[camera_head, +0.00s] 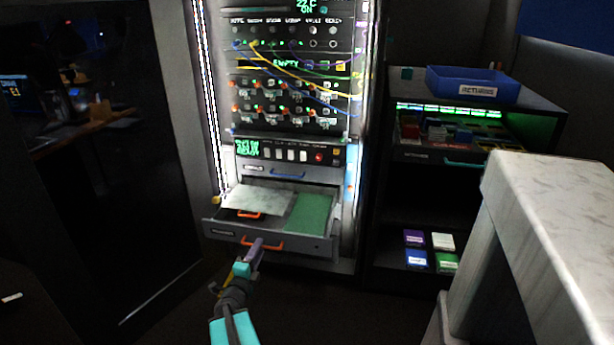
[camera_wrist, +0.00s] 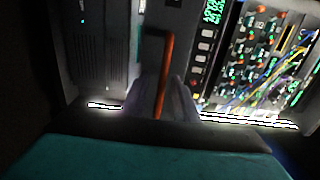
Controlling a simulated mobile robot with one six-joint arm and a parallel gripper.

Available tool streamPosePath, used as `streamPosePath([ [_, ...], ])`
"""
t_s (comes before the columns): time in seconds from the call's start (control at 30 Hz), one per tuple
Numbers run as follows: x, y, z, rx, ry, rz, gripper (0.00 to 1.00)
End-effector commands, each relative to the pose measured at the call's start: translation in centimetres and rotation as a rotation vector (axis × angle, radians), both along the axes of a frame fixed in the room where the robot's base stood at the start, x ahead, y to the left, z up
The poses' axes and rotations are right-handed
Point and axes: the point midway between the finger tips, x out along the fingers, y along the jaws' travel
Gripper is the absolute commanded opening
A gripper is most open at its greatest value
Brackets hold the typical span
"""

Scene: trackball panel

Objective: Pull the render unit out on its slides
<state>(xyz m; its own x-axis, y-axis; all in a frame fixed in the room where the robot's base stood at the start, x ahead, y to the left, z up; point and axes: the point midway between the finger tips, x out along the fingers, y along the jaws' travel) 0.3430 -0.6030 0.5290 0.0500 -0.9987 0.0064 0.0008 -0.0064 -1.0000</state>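A wide grey unit (camera_head: 222,233) stands out of the bottom of the rack like a drawer; I take it to be the render unit, though its label is too small to read. A pale sheet or panel (camera_head: 258,199) and a green board (camera_head: 308,212) show in its top. An orange handle (camera_head: 268,245) is on its front. My gripper (camera_head: 257,246) is at that handle. In the wrist view the orange handle (camera_wrist: 163,75) runs between the two blurred purple fingers (camera_wrist: 160,102). Whether both fingers press on it is not clear.
Above the unit is a panel with a green display (camera_head: 250,149) and a blue handle (camera_head: 287,174), then patch rows with hanging cables. A dark cabinet stands left. A shelf with a blue returns bin (camera_head: 475,85) and a pale table (camera_head: 560,180) stand right. Dark floor lies in front.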

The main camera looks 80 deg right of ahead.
Motion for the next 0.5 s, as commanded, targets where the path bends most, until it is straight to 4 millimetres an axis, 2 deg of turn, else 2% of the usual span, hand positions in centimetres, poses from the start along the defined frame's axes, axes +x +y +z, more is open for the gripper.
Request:
streamPosePath([
  [0.5, -0.2, 2.0, 0.3, 0.001, 0.001, 0.001, 0.28],
])
